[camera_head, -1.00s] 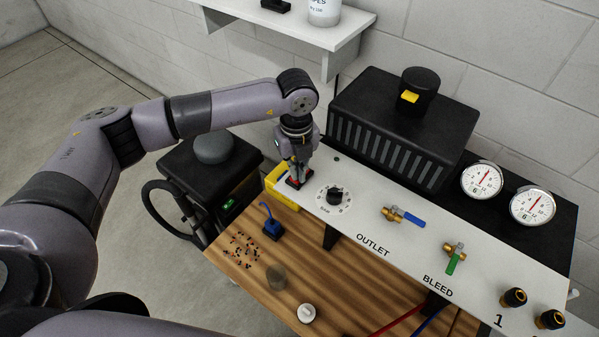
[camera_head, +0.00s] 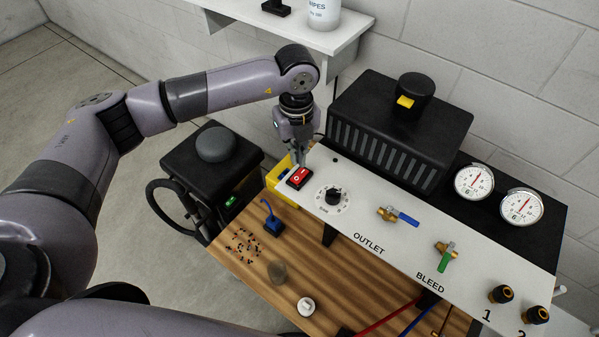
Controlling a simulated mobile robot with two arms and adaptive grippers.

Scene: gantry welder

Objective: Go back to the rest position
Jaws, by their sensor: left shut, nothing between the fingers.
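My left gripper (camera_head: 303,160) is shut and empty. It points down just above and behind the red rocker switch (camera_head: 299,177) on the white panel (camera_head: 357,217). The switch's red face is in plain view, with a small gap between it and the fingertips as far as I can tell. My left arm reaches in from the left, bent at the elbow, over the black machine. My right gripper is not in view.
Behind the panel stands a black ribbed box (camera_head: 399,130). A shelf (camera_head: 291,31) hangs above. A black machine (camera_head: 209,164) stands left of the wooden bench (camera_head: 252,292). The panel carries a dial (camera_head: 333,197), a blue-handled valve (camera_head: 398,215) and a green-handled valve (camera_head: 445,256).

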